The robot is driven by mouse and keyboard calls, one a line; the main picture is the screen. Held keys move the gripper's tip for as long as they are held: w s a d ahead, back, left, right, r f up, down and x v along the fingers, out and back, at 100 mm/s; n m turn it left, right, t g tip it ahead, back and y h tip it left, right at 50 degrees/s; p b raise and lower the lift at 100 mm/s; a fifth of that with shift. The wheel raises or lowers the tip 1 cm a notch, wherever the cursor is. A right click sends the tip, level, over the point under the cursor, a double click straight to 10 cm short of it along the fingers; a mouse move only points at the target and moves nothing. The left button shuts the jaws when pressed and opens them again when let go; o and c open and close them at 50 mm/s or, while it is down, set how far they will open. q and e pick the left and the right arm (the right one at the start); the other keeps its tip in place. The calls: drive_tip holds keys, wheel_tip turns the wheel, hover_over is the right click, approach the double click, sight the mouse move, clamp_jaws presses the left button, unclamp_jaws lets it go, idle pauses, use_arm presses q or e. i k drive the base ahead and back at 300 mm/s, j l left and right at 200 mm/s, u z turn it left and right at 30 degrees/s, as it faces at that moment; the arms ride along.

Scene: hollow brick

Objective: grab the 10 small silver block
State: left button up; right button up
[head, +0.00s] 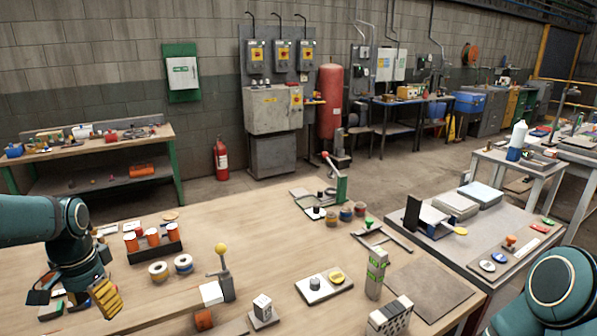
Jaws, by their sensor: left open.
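A small silver-grey block (262,307) with dark marks on it stands on a flat grey plate near the front middle of the wooden table (225,225). I cannot read a number on it. My left gripper (75,293) is open over the table's left front, well to the left of the block and apart from it. Small items lie under and around this gripper and are partly hidden. My right arm shows at the lower right corner, but its gripper is out of view.
Right are a plate with knobs (324,286), a green-labelled upright block (376,272) and a perforated white block (391,315). Tape rolls (158,271) lie further left.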

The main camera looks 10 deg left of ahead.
sight(262, 305)
drive_tip(key=k, duration=1)
